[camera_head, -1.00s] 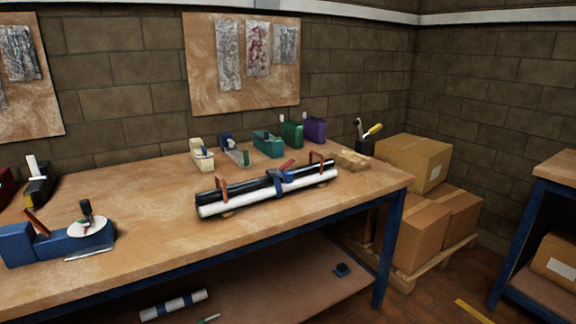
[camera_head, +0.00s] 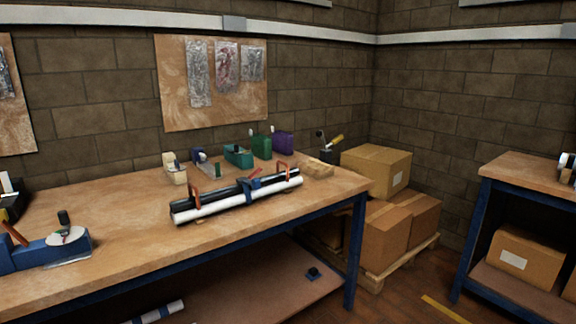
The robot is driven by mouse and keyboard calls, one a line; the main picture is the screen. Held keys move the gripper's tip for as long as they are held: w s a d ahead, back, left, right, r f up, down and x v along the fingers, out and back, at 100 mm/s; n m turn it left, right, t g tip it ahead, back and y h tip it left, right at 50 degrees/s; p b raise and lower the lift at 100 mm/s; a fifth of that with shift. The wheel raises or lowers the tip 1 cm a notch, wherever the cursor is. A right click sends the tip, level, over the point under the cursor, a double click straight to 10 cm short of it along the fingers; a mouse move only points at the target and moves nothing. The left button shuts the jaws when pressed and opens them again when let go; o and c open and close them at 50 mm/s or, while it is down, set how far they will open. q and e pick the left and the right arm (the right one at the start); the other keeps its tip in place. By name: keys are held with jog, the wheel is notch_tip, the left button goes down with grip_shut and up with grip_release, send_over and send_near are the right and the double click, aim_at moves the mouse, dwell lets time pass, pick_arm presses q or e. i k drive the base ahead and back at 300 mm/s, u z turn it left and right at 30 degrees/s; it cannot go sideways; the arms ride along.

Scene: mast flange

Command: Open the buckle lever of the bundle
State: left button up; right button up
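The bundle (camera_head: 237,196) lies on the wooden workbench (camera_head: 130,232), near its right part. It is made of a black tube behind a white tube, with an orange-red handle-like piece near each end. A blue buckle strap (camera_head: 254,188) wraps the bundle near its middle. A short red lever (camera_head: 255,171) sits on top of the buckle; at this size I cannot tell whether it is flat or raised. Neither of my grippers shows in the view.
Several small coloured containers (camera_head: 238,156) stand behind the bundle. A blue tool with a white disc (camera_head: 65,236) is at the left. Cardboard boxes (camera_head: 407,228) on a pallet stand right of the bench. A second bench (camera_head: 533,172) is at far right, with open floor between.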

aim_at(256, 172)
jog(key=u, duration=0.1)
jog(key=i, duration=0.85)
jog(key=u, duration=0.6)
